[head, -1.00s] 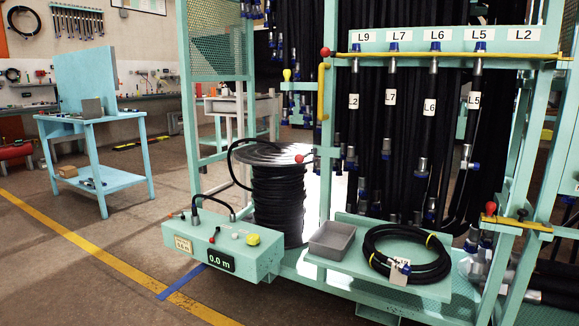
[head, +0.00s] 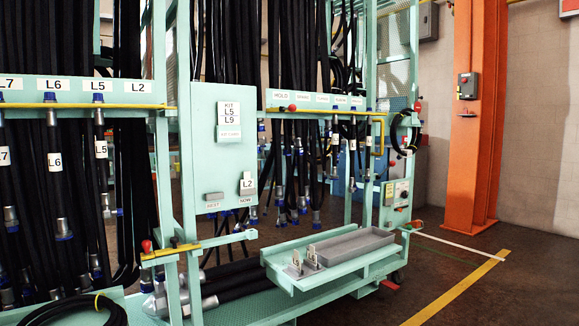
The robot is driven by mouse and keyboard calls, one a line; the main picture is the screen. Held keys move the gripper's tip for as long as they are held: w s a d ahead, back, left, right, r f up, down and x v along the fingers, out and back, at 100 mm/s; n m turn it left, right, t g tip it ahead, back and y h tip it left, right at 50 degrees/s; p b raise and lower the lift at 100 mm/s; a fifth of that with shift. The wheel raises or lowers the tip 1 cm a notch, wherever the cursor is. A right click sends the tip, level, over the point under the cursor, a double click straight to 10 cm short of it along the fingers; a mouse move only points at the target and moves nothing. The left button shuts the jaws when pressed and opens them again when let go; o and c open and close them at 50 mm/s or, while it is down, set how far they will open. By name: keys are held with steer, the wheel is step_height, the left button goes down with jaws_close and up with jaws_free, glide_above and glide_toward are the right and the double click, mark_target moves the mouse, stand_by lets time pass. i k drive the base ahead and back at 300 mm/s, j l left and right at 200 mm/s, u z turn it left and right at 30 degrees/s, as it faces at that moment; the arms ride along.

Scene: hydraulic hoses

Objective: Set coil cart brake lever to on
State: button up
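The reel of black hose seen a second ago is out of view now, and I see nothing that I can identify as the coil cart's brake lever. A red knob (head: 147,246) sits at the end of a short yellow bar on the rack's front, at lower left. Another red knob (head: 292,108) stands on the yellow rail at upper middle. I cannot tell what either knob works. My gripper is not in view.
The green hose rack (head: 60,90) fills the left and middle. A panel (head: 222,165) carries L5, L9 and L2 labels. A shelf (head: 290,275) with a grey tray (head: 352,246) juts out in front. An orange column (head: 470,120) stands right. The floor (head: 520,280) at lower right is clear.

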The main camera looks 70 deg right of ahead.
mark_target(392, 164)
steer(key=z, duration=2.9)
